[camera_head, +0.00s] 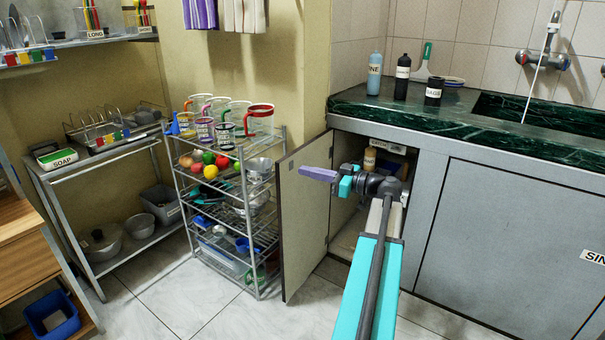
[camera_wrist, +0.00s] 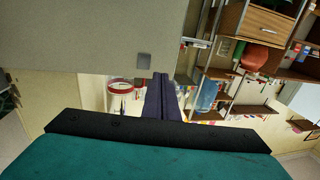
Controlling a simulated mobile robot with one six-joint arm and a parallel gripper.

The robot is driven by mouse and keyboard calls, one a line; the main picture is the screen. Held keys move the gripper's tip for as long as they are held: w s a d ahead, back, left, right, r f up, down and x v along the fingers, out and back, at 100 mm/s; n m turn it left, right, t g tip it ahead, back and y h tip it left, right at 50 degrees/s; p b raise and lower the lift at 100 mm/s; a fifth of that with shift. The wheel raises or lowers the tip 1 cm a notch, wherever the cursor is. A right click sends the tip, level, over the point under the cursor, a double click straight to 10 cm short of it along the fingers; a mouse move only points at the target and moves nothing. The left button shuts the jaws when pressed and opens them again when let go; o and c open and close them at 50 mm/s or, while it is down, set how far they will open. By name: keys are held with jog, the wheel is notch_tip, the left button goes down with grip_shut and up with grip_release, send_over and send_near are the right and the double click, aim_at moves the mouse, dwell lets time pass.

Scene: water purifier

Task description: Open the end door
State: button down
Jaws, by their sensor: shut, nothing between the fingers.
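The end door (camera_head: 303,230) is the pale panel at the left end of the sink counter. It stands swung well out from the cabinet, and the cabinet opening (camera_head: 345,215) shows behind it. My gripper (camera_head: 303,171), with purple fingers, is shut and empty. In the head view its fingertips overlap the upper part of the door; I cannot tell whether they touch it. In the wrist view the shut fingers (camera_wrist: 158,82) point past the lower edge of a grey panel (camera_wrist: 80,38), which bears a small grey square (camera_wrist: 144,61).
A wire rack (camera_head: 235,215) with mugs and fruit stands close to the left of the door. Bottles (camera_head: 402,78) stand on the green counter (camera_head: 450,115). A closed cabinet panel (camera_head: 505,250) lies to the right. Tiled floor (camera_head: 205,300) is clear in front of the rack.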

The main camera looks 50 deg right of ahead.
jog(key=a+p+v, duration=0.1)
jog(key=p+v, duration=0.1)
jog(key=v, duration=0.7)
jog(key=shift+s+p, duration=0.3)
jog(key=shift+s, duration=0.1)
